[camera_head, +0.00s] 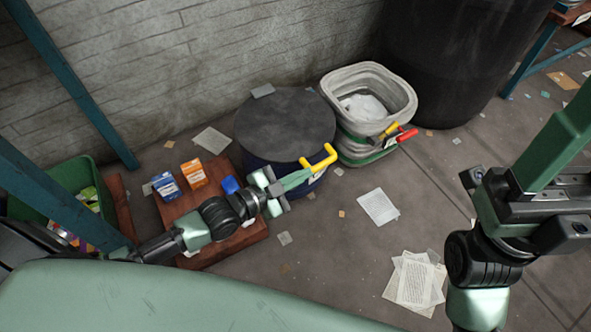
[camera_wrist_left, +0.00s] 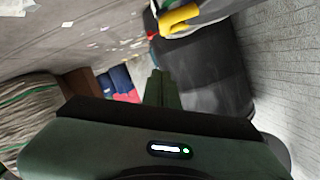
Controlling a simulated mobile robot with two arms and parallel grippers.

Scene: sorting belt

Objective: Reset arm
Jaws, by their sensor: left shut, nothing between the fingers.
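My left gripper (camera_head: 300,177) reaches in from the left, above the wooden board and next to the dark round drum (camera_head: 285,122). Its green fingers are together and empty. In the left wrist view the closed fingers (camera_wrist_left: 160,90) point up the picture, with the dark drum (camera_wrist_left: 205,80) beyond them. A yellow handle (camera_head: 319,160) shows just past the fingertips in the head view; I cannot tell whether they touch. My right gripper (camera_head: 550,145) is at the right side, and its fingers run out toward the picture's edge. Their tips are out of view.
A blue box (camera_head: 166,186), an orange box (camera_head: 194,173) and a blue item (camera_head: 230,185) are on a wooden board (camera_head: 225,250). A green crate (camera_head: 86,170) stands left. Papers (camera_head: 415,282) lie on open floor.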

